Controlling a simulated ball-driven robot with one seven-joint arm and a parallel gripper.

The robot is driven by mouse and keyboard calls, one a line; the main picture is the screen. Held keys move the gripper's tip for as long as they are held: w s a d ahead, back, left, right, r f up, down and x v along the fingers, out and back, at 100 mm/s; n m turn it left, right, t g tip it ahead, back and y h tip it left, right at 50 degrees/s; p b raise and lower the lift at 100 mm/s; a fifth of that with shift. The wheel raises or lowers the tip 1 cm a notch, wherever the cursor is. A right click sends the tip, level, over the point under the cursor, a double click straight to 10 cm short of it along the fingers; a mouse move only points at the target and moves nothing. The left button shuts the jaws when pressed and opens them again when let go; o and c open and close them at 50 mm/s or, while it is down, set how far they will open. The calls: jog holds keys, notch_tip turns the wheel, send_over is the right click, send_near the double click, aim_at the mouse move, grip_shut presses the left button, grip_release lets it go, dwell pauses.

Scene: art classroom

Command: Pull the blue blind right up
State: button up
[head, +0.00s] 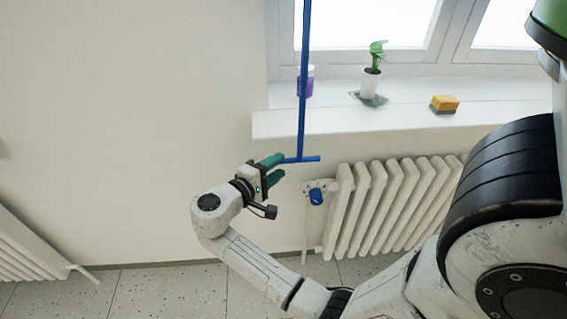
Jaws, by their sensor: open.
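A thin blue pull rod (303,85) hangs straight down in front of the window, with a short blue crossbar handle (308,158) at its bottom end. The blind itself is out of view; the rod runs past the top edge of the picture. My gripper (280,166), with teal fingers, is open and points right at the left end of the crossbar. That end is at or between the fingertips; I cannot tell whether they touch it.
The white window sill (400,118) carries a purple jar (308,86) behind the rod, a potted plant (371,82) and a yellow sponge (444,104). Below it is a white radiator (390,205) with a blue valve knob (316,197). The wall to the left is bare.

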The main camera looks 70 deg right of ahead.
jog(key=f+v, duration=0.1)
jog(key=v, duration=0.5)
jog(key=shift+a+r, duration=0.35)
jog(key=shift+r, duration=0.15)
jog(key=shift+w, duration=0.15)
